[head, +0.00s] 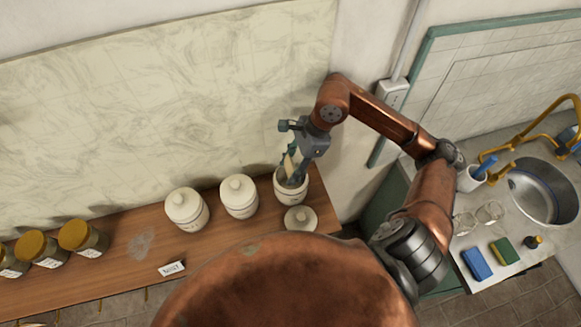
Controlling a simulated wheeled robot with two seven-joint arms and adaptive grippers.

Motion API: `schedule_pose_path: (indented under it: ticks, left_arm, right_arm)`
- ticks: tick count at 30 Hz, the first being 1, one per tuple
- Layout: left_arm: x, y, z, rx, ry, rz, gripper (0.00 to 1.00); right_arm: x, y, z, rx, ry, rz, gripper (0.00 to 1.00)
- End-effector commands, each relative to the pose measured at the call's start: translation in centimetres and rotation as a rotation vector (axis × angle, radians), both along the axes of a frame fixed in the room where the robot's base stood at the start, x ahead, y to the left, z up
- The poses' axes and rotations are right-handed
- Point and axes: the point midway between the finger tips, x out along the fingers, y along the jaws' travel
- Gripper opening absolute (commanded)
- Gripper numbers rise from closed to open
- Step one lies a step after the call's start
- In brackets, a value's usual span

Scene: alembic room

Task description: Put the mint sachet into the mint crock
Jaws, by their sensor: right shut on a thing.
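My right gripper (296,170) points down over the open crock (291,190) at the right end of the wooden shelf. It is shut on a small cream sachet (289,164), held at the crock's mouth. I cannot tell how far the sachet reaches inside. The lettering on this crock is too small to read, so I cannot confirm that it is the mint one. A loose cream lid (300,218) lies on the wood just in front of the crock. My left gripper is not in view.
Two lidded cream crocks (239,197) (186,209) stand left of the open one. Several amber-lidded jars (83,236) stand at the far left. A label card (172,268) lies near the front edge. A sink (542,190), blue sponge (476,263) and green sponge (504,251) are at right.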

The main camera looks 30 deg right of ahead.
Motion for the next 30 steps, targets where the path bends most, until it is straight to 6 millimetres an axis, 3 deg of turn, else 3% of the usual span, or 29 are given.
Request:
schedule_pose_path:
  ticks: [2, 3, 11, 30]
  left_arm:
    - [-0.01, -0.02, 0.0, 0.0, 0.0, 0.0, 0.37]
    - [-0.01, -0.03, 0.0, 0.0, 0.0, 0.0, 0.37]
    - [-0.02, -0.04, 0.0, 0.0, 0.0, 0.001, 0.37]
    - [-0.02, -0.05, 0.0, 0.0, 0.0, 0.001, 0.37]
  right_arm:
    - [0.01, -0.01, 0.01, 0.0, 0.0, 0.0, 0.23]
    - [0.01, -0.01, 0.01, 0.0, 0.0, 0.0, 0.43]
    - [0.01, -0.02, 0.01, 0.0, 0.0, 0.0, 0.61]
    - [0.01, -0.01, 0.0, 0.0, 0.0, 0.0, 0.61]
